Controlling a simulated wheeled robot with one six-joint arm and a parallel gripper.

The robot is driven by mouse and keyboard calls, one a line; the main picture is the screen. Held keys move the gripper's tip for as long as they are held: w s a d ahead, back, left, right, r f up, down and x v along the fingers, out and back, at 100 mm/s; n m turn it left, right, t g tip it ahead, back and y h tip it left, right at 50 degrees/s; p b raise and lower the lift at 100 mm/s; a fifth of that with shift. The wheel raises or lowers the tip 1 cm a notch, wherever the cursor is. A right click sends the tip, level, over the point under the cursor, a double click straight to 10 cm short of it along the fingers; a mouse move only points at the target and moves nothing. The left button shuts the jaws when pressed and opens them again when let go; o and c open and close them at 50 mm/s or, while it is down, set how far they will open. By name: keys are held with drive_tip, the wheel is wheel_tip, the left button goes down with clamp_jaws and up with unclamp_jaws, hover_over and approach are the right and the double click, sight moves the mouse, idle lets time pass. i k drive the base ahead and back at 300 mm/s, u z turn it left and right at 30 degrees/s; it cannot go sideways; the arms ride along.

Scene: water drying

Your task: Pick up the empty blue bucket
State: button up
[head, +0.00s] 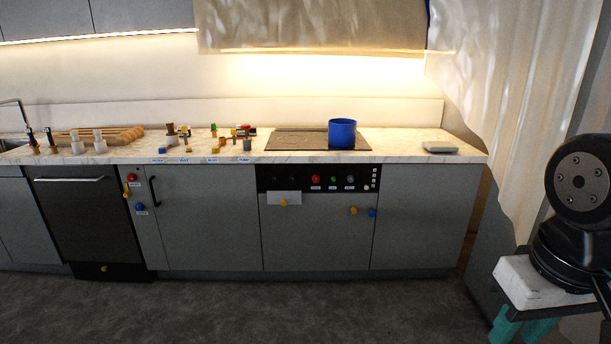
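The blue bucket (342,134) stands upright at the right part of the dark cooktop (290,143) on the marble counter. I see its outer side and a little of its rim; the frame does not show clearly whether it is empty. My gripper is not in the head view. Only a black round joint and base of my arm show at the right edge, well to the right of the bucket and nearer to the camera.
Several small coloured pieces (246,142) and a wooden rack (105,134) stand left of the cooktop. A flat grey object (440,147) lies near the counter's right end. A pale curtain (500,90) hangs at right. The dark floor (280,312) is clear.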

sight(341, 131)
drive_tip(key=i, duration=3.65)
drive_tip(key=z, duration=0.05)
